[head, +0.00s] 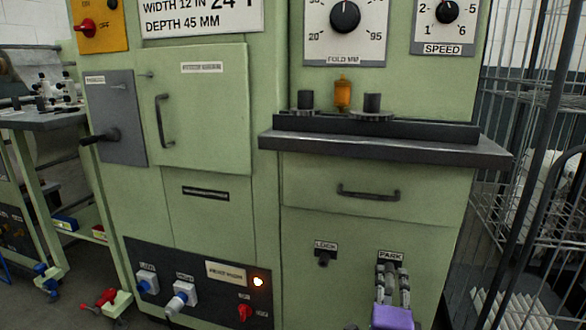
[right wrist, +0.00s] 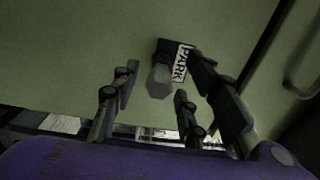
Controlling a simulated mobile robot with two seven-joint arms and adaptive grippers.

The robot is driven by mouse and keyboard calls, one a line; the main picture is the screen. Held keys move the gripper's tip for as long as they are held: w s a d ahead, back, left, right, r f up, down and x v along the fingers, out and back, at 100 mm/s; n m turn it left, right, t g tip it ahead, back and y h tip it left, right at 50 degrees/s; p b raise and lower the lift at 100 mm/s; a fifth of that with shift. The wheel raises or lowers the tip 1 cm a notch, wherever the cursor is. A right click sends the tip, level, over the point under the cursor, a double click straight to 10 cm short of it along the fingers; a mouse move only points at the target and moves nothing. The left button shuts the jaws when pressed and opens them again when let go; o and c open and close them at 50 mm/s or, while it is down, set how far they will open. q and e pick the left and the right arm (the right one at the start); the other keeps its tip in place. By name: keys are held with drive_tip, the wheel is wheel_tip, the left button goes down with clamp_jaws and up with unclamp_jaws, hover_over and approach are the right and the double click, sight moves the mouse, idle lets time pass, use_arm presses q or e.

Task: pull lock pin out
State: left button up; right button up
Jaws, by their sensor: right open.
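The lock pin (right wrist: 159,82) shows in the right wrist view as a grey faceted knob in a dark socket beside the PARK label (right wrist: 180,63). In the head view, the PARK label (head: 391,256) is on the lower green panel, and my gripper mostly hides the pin below it. My right gripper (head: 392,272) is open in front of the socket. In the right wrist view, its fingers (right wrist: 158,88) stand apart on either side of the knob; I cannot tell whether they touch it. A dark LOCK socket (head: 323,259) is to the left. My left gripper is not in view.
A drawer with a dark handle (head: 368,193) and a grey ledge (head: 390,150) are above the sockets. A control panel with switches (head: 200,285) and a lit lamp (head: 258,282) is at lower left. A wire cage (head: 535,190) stands close on the right.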

drive_tip(key=shift+w, duration=0.1)
clamp_jaws()
drive_tip(key=shift+w+r, duration=0.15)
drive_tip(key=shift+w, duration=0.05)
drive_tip(key=shift+s+r, duration=0.2)
drive_tip(key=shift+r, duration=0.15)
drive_tip(key=shift+c, duration=0.4)
unclamp_jaws()
drive_tip(key=shift+f, duration=0.1)
drive_tip(key=o, duration=0.7)
drive_tip(key=shift+f, duration=0.3)
drive_tip(key=shift+s, duration=0.1)
